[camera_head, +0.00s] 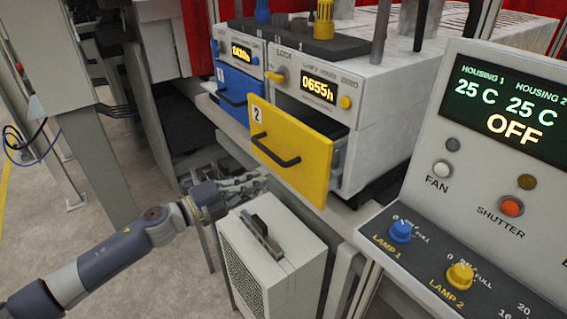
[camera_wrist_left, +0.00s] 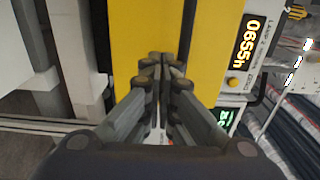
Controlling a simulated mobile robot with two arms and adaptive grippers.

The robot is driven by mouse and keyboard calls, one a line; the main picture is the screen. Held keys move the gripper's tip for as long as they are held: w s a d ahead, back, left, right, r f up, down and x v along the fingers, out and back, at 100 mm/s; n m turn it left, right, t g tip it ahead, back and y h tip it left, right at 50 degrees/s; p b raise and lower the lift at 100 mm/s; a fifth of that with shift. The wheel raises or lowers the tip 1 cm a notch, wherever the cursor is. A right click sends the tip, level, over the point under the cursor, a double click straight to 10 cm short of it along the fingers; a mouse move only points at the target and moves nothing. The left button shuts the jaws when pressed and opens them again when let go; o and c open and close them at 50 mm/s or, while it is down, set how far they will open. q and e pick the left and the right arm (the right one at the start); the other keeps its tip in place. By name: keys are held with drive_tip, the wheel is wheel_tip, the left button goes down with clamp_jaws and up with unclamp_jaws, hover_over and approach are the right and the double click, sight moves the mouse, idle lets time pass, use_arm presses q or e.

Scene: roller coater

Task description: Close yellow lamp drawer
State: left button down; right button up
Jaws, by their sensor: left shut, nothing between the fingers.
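The yellow lamp drawer (camera_head: 308,160), marked 2, stands pulled out of its white housing, with a gap visible behind its front. Its black handle (camera_head: 275,152) is on the front. In the left wrist view the yellow front (camera_wrist_left: 205,40) lies straight ahead of the fingers. My left gripper (camera_head: 250,183) is below and to the left of the handle in the head view. In the left wrist view its fingertips (camera_wrist_left: 161,60) are together, with nothing held. I cannot tell whether they touch the front. My right gripper is out of view.
The blue drawer (camera_head: 238,92), marked 1, sits left of the yellow one. A grey box with a top handle (camera_head: 272,255) stands below my left gripper. A control panel (camera_head: 500,130) with lamp knobs fills the right side. Open floor (camera_head: 120,210) lies at left.

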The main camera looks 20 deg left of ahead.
use_arm(q)
drive_tip(key=p+x, duration=0.3)
drive_tip(key=x, duration=0.6)
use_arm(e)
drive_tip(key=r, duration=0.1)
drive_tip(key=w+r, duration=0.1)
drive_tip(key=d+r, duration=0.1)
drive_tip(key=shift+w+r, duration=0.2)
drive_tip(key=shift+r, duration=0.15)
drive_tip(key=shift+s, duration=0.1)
use_arm(q)
drive_tip(key=x, duration=0.7)
drive_tip(key=shift+w+b, duration=0.1)
drive_tip(key=shift+b, duration=0.3)
drive_tip(key=shift+r, duration=0.2)
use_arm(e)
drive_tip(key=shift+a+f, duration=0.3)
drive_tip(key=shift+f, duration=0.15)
use_arm(q)
drive_tip(key=shift+a, duration=0.1)
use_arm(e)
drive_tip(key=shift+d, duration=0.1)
